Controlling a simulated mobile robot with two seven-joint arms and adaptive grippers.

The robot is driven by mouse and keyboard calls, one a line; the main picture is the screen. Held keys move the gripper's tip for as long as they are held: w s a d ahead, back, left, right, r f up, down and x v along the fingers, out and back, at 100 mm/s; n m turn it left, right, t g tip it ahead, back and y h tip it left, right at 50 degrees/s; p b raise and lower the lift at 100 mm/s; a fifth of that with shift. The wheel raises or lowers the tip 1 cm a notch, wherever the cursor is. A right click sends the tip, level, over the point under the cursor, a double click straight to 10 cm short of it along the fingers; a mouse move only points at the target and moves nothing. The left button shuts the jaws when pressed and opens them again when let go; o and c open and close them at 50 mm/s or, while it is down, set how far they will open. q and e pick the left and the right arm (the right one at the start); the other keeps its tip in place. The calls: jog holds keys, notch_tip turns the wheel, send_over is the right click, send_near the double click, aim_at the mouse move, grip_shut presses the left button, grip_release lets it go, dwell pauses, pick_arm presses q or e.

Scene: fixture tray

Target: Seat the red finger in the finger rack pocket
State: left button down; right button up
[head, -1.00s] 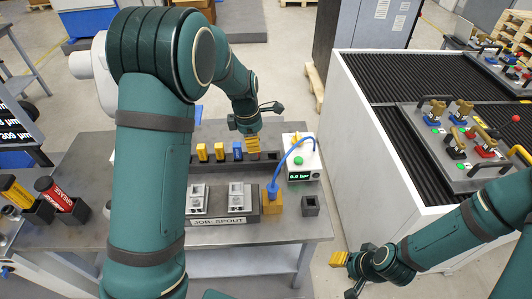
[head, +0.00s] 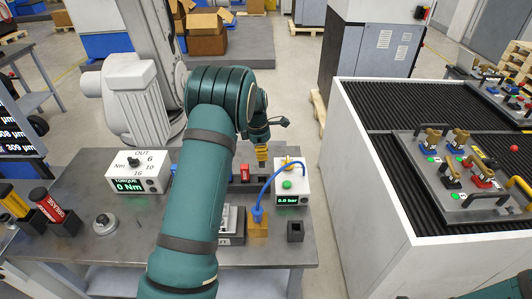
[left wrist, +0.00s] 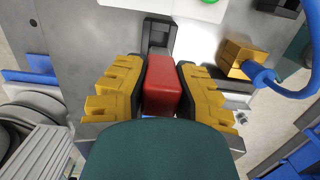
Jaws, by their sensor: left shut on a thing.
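My left gripper (head: 262,155), with yellow fingers, points down over the right part of the dark finger rack (head: 255,181). In the left wrist view the red finger (left wrist: 161,85) lies between its two pads, and the gripper (left wrist: 161,80) is shut on it. In the head view a red block (head: 245,173) shows at the rack, just below and left of the fingertips. A dark, empty-looking pocket (left wrist: 158,38) lies just beyond the red finger. Its depth in any pocket is unclear. My left arm hides most of the rack. My right gripper is out of view.
The tester box (head: 290,187) with a green button stands right of the rack. A blue hose arches to an orange block (head: 257,229) in front of it. A small dark square holder (head: 295,231) is nearby. A torque box (head: 138,172) stands at left.

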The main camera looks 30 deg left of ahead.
aim_at(262, 164)
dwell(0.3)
pick_arm(q)
jog(key=shift+f+b, duration=1.35)
jog(key=shift+f, duration=1.55)
jog(key=shift+p, duration=0.45)
jog(key=shift+f+b, duration=0.95)
jog(key=shift+f, duration=0.85)
jog(key=c, duration=0.8)
grip_release()
jog(key=shift+c, duration=0.2)
